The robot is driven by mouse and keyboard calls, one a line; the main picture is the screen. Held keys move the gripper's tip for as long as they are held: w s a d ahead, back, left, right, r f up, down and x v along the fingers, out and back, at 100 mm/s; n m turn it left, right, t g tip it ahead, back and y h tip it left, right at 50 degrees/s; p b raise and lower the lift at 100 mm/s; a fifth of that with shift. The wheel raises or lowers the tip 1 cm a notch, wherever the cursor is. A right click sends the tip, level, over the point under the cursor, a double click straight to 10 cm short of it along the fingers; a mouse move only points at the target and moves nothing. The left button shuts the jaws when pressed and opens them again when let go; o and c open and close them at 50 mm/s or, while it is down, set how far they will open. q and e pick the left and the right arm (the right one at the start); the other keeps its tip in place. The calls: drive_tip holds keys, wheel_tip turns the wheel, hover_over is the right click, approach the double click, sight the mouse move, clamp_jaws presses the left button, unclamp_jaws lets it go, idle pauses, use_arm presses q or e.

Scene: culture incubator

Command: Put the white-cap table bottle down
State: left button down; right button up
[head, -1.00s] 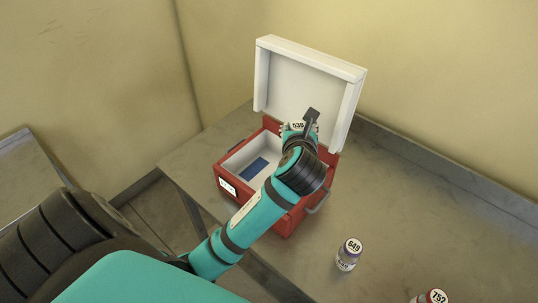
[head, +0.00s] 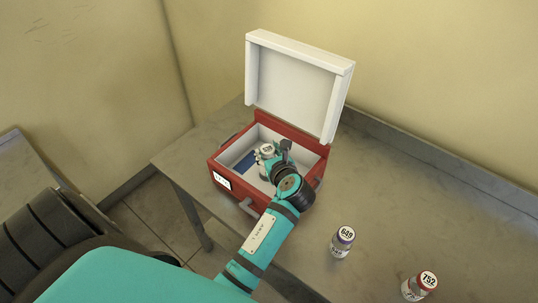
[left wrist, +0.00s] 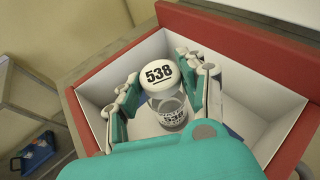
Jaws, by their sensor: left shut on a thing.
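The white-cap bottle (head: 266,151), marked 538, is inside the open red cooler box (head: 226,186). It also shows in the left wrist view (left wrist: 160,76), upright between the two fingers, over the box's white inside. My left gripper (head: 270,158) reaches into the box and is shut on this bottle. I cannot tell whether the bottle's base touches the box floor. My right gripper is not in view.
The box's white lid (head: 296,82) stands open at the back. A blue pad (head: 245,161) lies in the box's left part. On the grey table (head: 400,210), a purple-ringed bottle 649 (head: 342,242) and a red-cap bottle 752 (head: 420,286) stand to the right.

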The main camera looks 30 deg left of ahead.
use_arm(q)
drive_tip(key=shift+f, duration=0.7)
drive_tip(key=shift+f, duration=0.15)
drive_tip(key=c, duration=0.7)
unclamp_jaws()
drive_tip(key=shift+f, duration=0.1)
drive_tip(key=shift+c, duration=0.2)
